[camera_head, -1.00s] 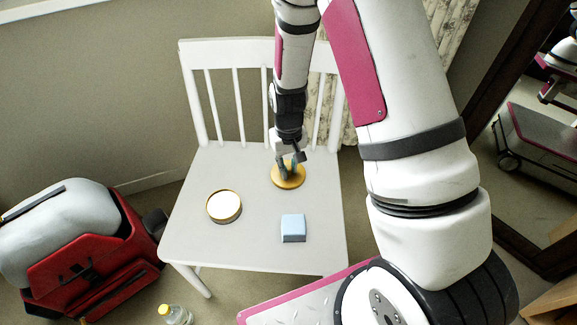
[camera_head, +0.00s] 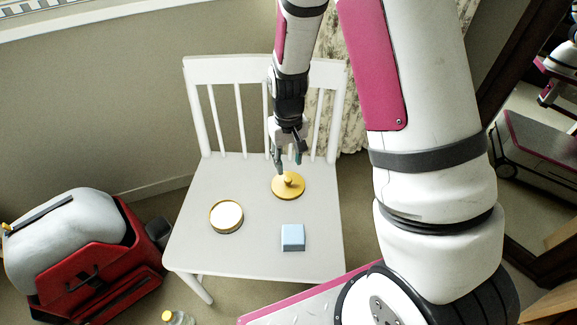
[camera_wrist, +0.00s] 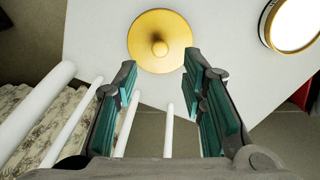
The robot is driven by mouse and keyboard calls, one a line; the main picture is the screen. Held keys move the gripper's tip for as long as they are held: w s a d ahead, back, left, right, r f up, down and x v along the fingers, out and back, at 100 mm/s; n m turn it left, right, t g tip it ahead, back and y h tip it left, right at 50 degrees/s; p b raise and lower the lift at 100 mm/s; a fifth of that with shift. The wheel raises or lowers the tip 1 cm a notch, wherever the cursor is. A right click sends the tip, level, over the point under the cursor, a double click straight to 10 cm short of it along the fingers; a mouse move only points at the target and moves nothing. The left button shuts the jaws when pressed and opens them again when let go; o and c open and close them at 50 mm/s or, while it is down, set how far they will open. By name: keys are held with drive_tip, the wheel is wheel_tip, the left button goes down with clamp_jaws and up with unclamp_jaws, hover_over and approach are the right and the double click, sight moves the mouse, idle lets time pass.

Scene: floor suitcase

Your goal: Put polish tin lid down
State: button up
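The polish tin lid (camera_head: 283,188) is a round golden disc with a small knob. It lies on the white chair seat (camera_head: 205,178), near the backrest. In the wrist view the lid (camera_wrist: 148,42) shows whole, beyond my fingertips and touched by neither. My gripper (camera_head: 287,160) is above and behind the lid, with its fingers spread and empty. The wrist view shows both green-padded fingers wide apart (camera_wrist: 158,70). The open tin (camera_head: 226,215), gold-rimmed with a pale inside, stands on the seat to the left of the lid. Its edge shows in the wrist view (camera_wrist: 266,30).
A light blue block (camera_head: 293,237) lies on the seat in front of the lid. The chair backrest slats (camera_head: 238,112) stand close behind my gripper. A red and grey suitcase (camera_head: 85,262) is on the floor at left, and a bottle (camera_head: 176,318) stands at the bottom.

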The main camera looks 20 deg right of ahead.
drive_tip(key=shift+r+p, duration=0.5)
drive_tip(key=shift+r, duration=1.55)
drive_tip(key=s+r, duration=0.7)
drive_tip(key=r, duration=0.3)
drive_tip(key=s+r, duration=0.7)
drive_tip(key=r, duration=0.2)
drive_tip(key=s+r, duration=0.3)
drive_tip(key=s, duration=0.6)
drive_tip(key=s+r, duration=0.3)
drive_tip(key=s, duration=0.6)
drive_tip(key=shift+a, duration=0.15)
wheel_tip(320, 180, up, 28)
drive_tip(key=t+p, duration=0.4)
drive_tip(key=p, duration=2.2)
drive_tip(key=shift+d+f, duration=0.15)
drive_tip(key=shift+d, duration=0.15)
